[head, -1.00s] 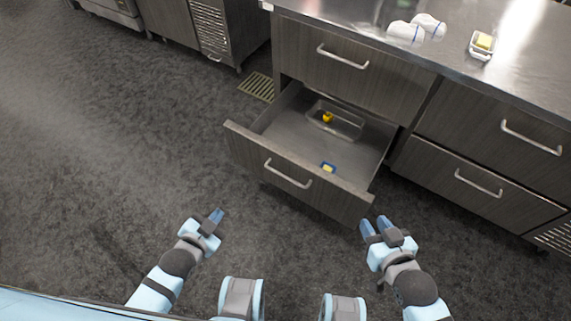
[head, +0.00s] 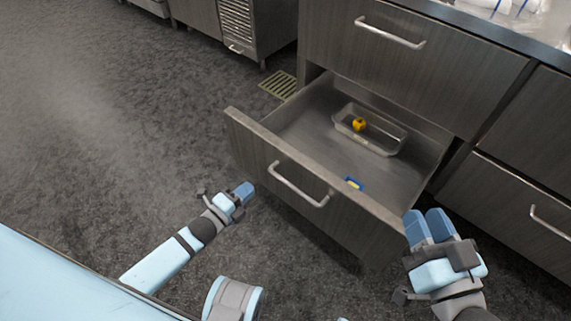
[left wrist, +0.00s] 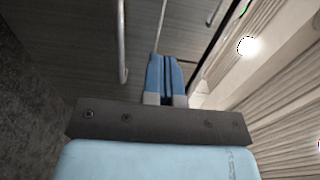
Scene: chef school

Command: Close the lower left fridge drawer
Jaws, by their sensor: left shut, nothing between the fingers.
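The lower left fridge drawer (head: 340,211) stands pulled out in the head view. Its grey wood-look front has a silver bar handle (head: 298,186). Inside are a clear tray (head: 393,146) with a yellow item (head: 359,124) in it, and a small blue and yellow item (head: 354,183). My left gripper (head: 244,192) is shut and empty, low in front of the drawer's left part and apparently apart from it. The left wrist view shows its blue fingers (left wrist: 167,78) together. My right gripper (head: 427,222) has its fingers close together at the drawer front's right end; contact is unclear.
A closed upper drawer (head: 405,65) with a bar handle (head: 390,33) is above. Closed drawers (head: 515,205) are to the right. A floor grate (head: 279,85) lies left of the cabinet. The dark floor (head: 90,130) at left is clear.

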